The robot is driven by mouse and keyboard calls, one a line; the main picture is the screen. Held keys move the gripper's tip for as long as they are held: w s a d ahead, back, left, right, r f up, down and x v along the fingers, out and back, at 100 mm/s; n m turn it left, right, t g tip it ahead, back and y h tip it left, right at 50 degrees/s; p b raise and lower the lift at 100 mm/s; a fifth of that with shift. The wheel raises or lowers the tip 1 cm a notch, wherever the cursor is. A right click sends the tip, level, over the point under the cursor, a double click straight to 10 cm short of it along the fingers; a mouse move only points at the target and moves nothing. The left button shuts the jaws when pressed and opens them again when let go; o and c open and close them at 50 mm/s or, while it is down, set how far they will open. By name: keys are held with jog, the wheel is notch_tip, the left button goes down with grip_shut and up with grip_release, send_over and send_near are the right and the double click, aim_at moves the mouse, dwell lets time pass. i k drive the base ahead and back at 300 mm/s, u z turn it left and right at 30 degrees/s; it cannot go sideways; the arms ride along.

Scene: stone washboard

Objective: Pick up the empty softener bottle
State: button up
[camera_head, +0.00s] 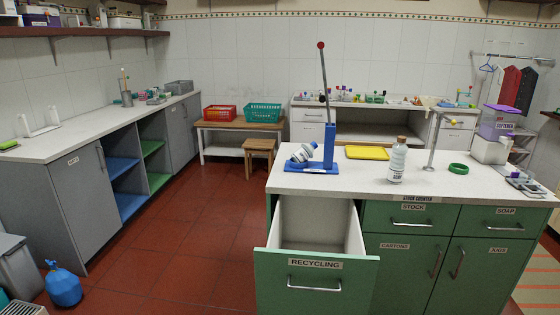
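A white upright bottle (397,162) with a brownish cap and a small dark-lettered label stands on the island counter (440,184), right of the yellow tray. A second bottle (303,153), white and blue, rests tilted on the blue base of a lever device (329,147) at the counter's left. I cannot tell which bottle is the empty softener one, nor how full either is. A purple-topped container (499,120) labelled SOFTENER stands on a white dispenser at the right. My gripper is not in view.
The drawer labelled RECYCLING (315,270) is pulled out and looks empty. A yellow tray (367,153), a metal stand (434,140) and a green ring (458,168) are on the counter.

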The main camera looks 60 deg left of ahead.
aim_at(301, 155)
jog(key=u, duration=1.2)
